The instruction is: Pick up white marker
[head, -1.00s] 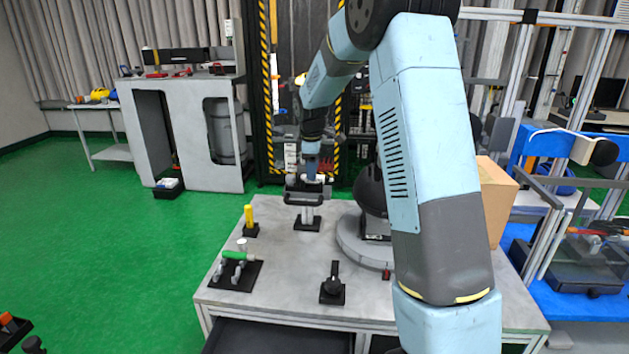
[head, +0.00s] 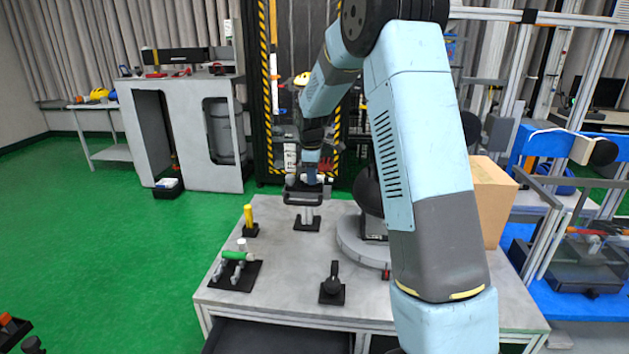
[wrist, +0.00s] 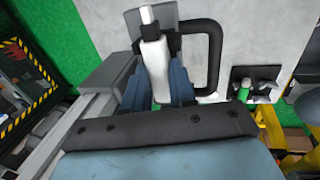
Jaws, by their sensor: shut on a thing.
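The white marker (wrist: 153,62) is between the two blue fingers of my gripper (wrist: 158,88) in the wrist view. My gripper is shut on it. A black collar crosses the marker, and its white end shows beyond the collar. A black loop handle (wrist: 214,50) is right beside it. In the head view my gripper (head: 309,181) points down over a small black base (head: 307,224) on the grey table. A pale upright post (head: 307,211) shows between the loop and this base. I cannot tell whether the marker is clear of the base.
The grey table (head: 275,275) holds a yellow upright piece (head: 249,217), a black pad with a green-handled tool (head: 238,257), and a black knob on a base (head: 333,285). A cardboard box (head: 491,205) stands at the right. The table between the small pieces is clear.

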